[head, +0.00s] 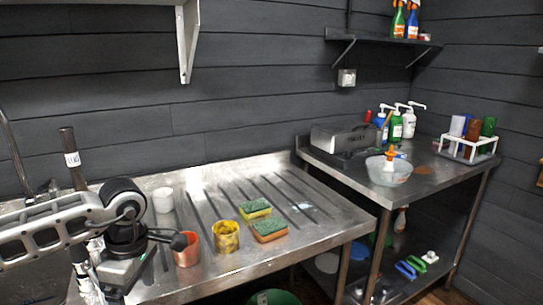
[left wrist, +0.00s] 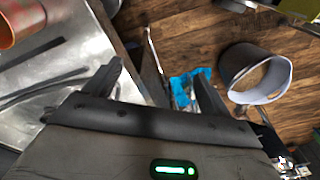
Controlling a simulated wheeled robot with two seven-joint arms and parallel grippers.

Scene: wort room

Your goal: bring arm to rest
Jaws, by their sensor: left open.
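My left arm (head: 45,230) reaches in from the left in the head view, over the left front part of the steel drainboard (head: 310,238). Its wrist points downward, and the fingertips cannot be made out there. In the left wrist view my left gripper (left wrist: 160,82) is open, its two dark fingers spread with nothing held between them. Beyond the fingers are the drainboard edge and the wooden floor. An orange cup (head: 187,249) stands just right of the wrist; an orange cup also shows in the left wrist view (left wrist: 20,22). My right gripper is not in view.
A yellow cup (head: 226,236), a white cup (head: 163,200) and two sponges (head: 269,231) are on the drainboard. A second table at right holds a grey box (head: 343,137), bottles and a bowl (head: 389,173). A pale bucket (left wrist: 255,75) stands on the floor.

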